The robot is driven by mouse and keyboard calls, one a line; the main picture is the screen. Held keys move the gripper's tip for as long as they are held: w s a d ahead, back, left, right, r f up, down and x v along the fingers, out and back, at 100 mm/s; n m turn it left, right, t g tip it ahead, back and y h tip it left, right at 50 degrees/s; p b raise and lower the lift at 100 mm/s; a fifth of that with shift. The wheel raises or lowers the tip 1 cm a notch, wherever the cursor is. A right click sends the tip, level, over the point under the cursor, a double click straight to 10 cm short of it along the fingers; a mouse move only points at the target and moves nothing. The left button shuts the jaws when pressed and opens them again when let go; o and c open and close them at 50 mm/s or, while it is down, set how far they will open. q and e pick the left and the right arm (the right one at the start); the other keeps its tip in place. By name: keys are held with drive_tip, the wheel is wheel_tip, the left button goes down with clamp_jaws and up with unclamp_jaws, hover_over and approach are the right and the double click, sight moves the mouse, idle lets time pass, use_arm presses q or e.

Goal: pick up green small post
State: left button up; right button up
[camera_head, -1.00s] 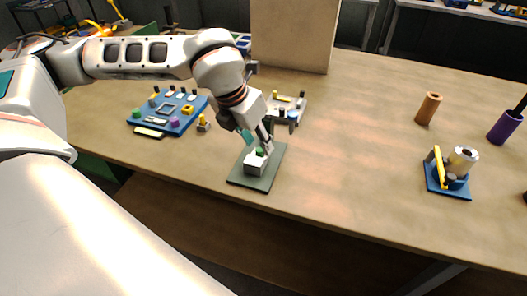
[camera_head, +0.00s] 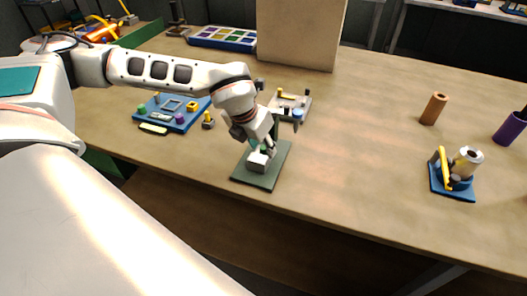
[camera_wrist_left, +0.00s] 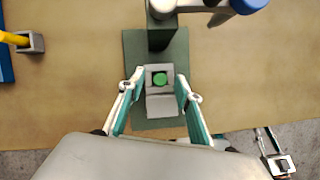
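The green small post shows in the left wrist view (camera_wrist_left: 160,79) as a round green top set in a pale grey block (camera_wrist_left: 161,104). The block stands on a dark green base plate (camera_head: 262,181) near the table's front edge. My left gripper (camera_wrist_left: 161,84) is open, one teal-lined finger on each side of the block and post. I cannot tell whether the fingers touch the block. In the head view my left gripper (camera_head: 263,146) hides most of the post.
A dark green upright (camera_wrist_left: 161,36) rises from the plate behind the block. A grey fixture (camera_head: 291,104) stands just behind it. A blue board with coloured parts (camera_head: 172,114) lies to the left. A blue-based assembly (camera_head: 453,187) is at right. The table between is clear.

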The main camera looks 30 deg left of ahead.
use_arm(q)
clamp_jaws()
